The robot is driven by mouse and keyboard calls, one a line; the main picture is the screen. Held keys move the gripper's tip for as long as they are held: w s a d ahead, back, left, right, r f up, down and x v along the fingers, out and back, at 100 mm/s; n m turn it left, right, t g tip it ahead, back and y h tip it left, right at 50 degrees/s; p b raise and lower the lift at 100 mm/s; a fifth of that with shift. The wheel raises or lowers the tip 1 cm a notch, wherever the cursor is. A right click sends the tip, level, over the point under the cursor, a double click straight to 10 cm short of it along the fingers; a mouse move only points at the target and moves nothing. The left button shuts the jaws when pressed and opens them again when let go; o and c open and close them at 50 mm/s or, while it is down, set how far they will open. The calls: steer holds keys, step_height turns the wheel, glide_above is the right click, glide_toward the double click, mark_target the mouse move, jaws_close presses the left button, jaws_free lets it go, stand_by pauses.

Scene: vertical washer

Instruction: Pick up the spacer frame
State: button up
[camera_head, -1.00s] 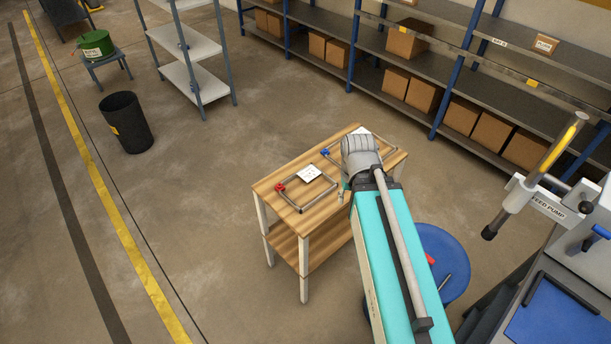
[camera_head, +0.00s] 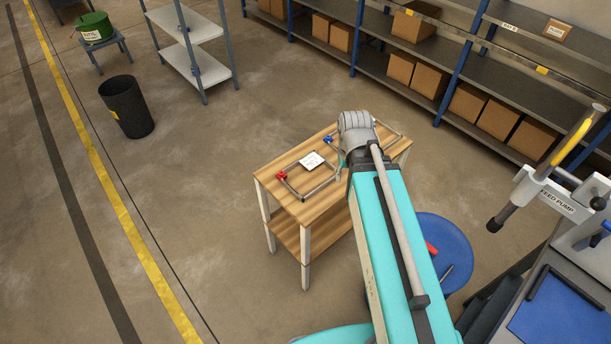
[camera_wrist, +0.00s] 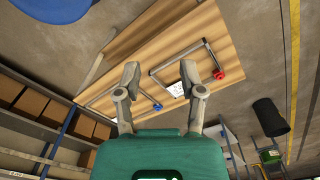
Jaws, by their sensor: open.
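Two thin grey metal frames lie on a wooden table (camera_head: 280,185); I cannot tell which is the spacer frame. The nearer frame (camera_head: 320,187) has a red corner piece and a white card beside it; this frame (camera_wrist: 180,55) also shows in the wrist view. The other frame (camera_wrist: 98,98) has a blue corner piece (camera_head: 328,139), and my wrist partly hides it in the head view. My gripper (camera_wrist: 160,70) is open and empty. Its two fingers point toward the tabletop, with the red-cornered frame by the right finger in the wrist view.
The white card (camera_head: 311,160) lies on the table. A round blue top (camera_head: 445,250) stands close right of the table. A grey bench with a feed pump (camera_head: 555,200) is at the right. Shelves with boxes (camera_head: 468,102) run behind. A black bin (camera_head: 126,108) stands left; floor between is clear.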

steer(key=w+f+n+b, duration=0.3)
steer(key=w+f+b, duration=0.2)
steer(key=w, duration=0.9)
steer(key=w+a+f+n+b, duration=0.1)
steer(key=w+f+n+b, duration=0.2)
steer(key=w, duration=1.1)
step_height(320, 180, down, 2)
steer(key=shift+w+a+f+n+b, duration=0.25)
steer(key=shift+n+b, duration=0.15)
steer(key=shift+b, duration=0.6)
steer(key=shift+f, duration=0.1)
step_height(320, 180, down, 8)
steer(key=b, duration=0.8)
steer(key=shift+f+b, duration=0.2)
steer(key=shift+b, duration=0.1)
steer(key=shift+f, duration=0.15)
steer(key=shift+w+f+b, duration=0.15)
steer(key=shift+f+b, duration=2.3)
steer(key=shift+b, duration=0.2)
jaws_close()
